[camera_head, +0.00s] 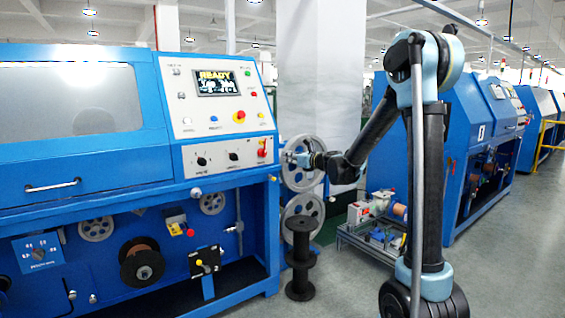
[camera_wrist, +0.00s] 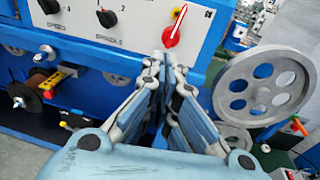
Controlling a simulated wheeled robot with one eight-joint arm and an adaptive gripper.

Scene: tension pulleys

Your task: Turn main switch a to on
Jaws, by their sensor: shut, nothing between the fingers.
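The red rotary switch (camera_wrist: 174,30) is at the right end of the white lower panel (camera_wrist: 135,22) in the wrist view. It has a red handle with a white line, standing nearly upright and leaning slightly right. The small marking beside it is unreadable. In the head view the red switch (camera_head: 263,149) is on the blue machine's front, at its right edge. My gripper (camera_wrist: 167,62) is shut and empty, its tips just below the switch in the wrist view, with a gap visible. In the head view my gripper (camera_head: 287,157) is just right of the switch.
Two black knobs, the nearer one (camera_wrist: 107,17), sit left on the same panel. A large grey pulley wheel (camera_wrist: 262,84) stands close on the right. Above the panel are a READY screen (camera_head: 216,83) and a red-yellow emergency button (camera_head: 239,117).

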